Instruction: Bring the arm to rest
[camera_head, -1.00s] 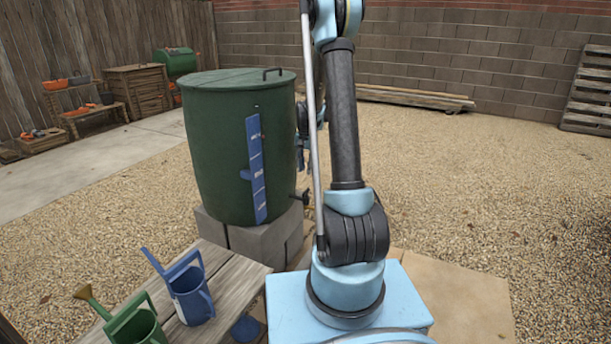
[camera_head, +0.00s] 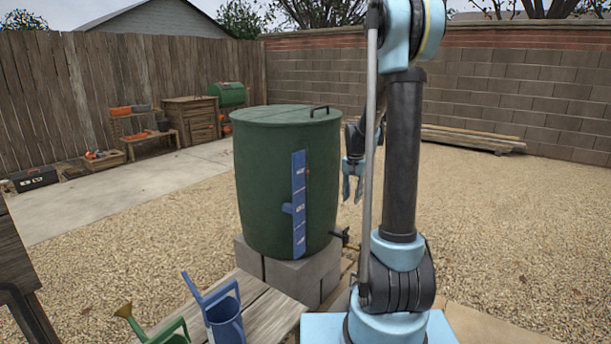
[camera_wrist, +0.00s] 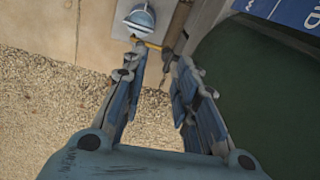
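My arm stands upright at the right of the head view. My gripper (camera_head: 352,198) hangs fingers down beyond it, just right of the green rain barrel (camera_head: 262,190), partly hidden by my arm. In the wrist view my gripper (camera_wrist: 161,56) has its two blue fingers apart, with nothing held between them. The dark green barrel (camera_wrist: 265,90) fills the right of that view, beside the right finger. I cannot tell the exact distance between fingers and barrel.
The barrel stands on grey blocks (camera_head: 283,278) with a tap (camera_head: 343,237) low on its right. A blue watering can (camera_head: 224,322) and a green one (camera_head: 172,333) are on a wooden bench (camera_head: 270,318) in front. Open gravel (camera_head: 510,230) lies to the right.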

